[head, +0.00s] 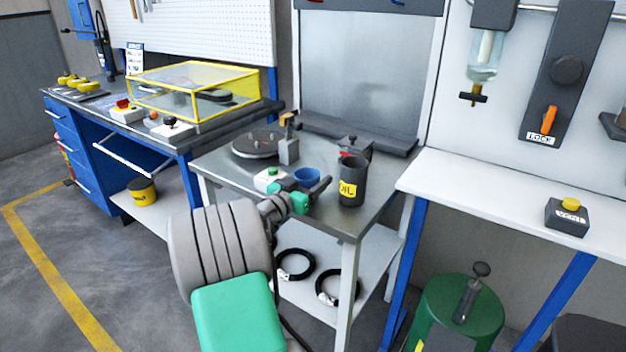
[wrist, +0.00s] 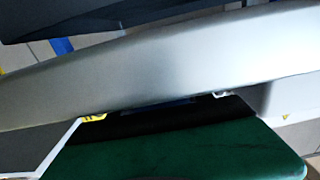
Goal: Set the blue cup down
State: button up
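The blue cup (head: 307,178) is at the steel table, upright, with its rim and upper wall showing in the head view. My gripper (head: 318,190) is right beside it, at its near right side, with a dark finger reaching up past the cup. The cup's lower part is hidden behind my green and grey wrist, so I cannot tell whether its base touches the steel table (head: 325,215). Whether the fingers are closed on the cup does not show. The cup cannot be made out in the wrist view.
A dark can labelled OIL (head: 352,182) stands close to the right of my gripper. A white box with a green button (head: 270,180) is just left of the cup. A round turntable (head: 256,144) and a clamp (head: 350,147) sit farther back. Bare tabletop lies at the front right.

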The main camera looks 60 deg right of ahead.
jog(key=o, duration=0.4)
